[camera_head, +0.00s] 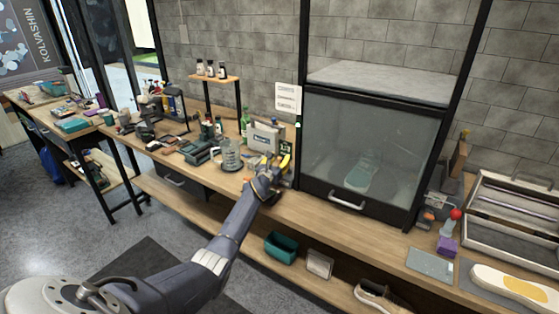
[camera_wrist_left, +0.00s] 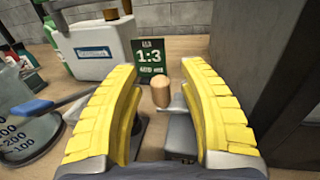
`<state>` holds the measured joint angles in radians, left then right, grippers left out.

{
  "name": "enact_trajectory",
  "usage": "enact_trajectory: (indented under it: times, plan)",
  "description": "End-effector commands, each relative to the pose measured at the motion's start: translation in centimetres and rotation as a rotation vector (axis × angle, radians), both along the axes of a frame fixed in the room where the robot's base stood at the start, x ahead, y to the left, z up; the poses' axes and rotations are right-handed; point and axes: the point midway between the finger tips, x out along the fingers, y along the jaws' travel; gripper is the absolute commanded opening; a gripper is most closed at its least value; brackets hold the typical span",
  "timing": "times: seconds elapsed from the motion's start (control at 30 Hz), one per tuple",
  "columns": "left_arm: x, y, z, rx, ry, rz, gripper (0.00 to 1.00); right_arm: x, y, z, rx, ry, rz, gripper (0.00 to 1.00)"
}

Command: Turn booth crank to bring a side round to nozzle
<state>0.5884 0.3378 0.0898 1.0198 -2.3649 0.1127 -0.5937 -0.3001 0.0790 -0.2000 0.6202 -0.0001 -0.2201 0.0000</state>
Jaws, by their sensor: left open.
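The booth (camera_head: 375,150) is a dark-framed box with a clear front panel and a bar handle below it. A pale sneaker (camera_head: 362,172) shows dimly inside. My left gripper (camera_head: 276,165) is at the booth's left side, above the bench. In the left wrist view its yellow fingers (camera_wrist_left: 157,75) are open. A pale wooden knob (camera_wrist_left: 160,91), which looks like the crank's handle, stands between them near a grey metal part (camera_wrist_left: 182,134); neither finger is clearly touching it. The rest of the crank is hidden. My right gripper is not in view.
A white jug (camera_wrist_left: 92,48) and a green 1:3 card (camera_wrist_left: 151,57) stand just beyond the fingers. A measuring jug (camera_head: 231,155) is to the left. The booth's dark wall (camera_wrist_left: 285,75) is close on the right. A red-knobbed item (camera_head: 455,214) stands right of the booth.

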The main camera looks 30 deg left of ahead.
Motion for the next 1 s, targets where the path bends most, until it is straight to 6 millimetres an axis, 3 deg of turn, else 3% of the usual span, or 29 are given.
enact_trajectory:
  times: [0.13,0.5,1.0]
  plan:
    - [0.00,-0.01,0.03,0.000,0.000,0.000,0.42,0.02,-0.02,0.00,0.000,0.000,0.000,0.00]
    - [-0.01,-0.02,0.03,0.001,-0.001,0.000,0.00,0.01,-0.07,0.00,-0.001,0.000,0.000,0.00]
    - [0.40,-0.15,0.50,0.007,-0.007,-0.048,0.00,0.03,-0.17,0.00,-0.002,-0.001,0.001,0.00]
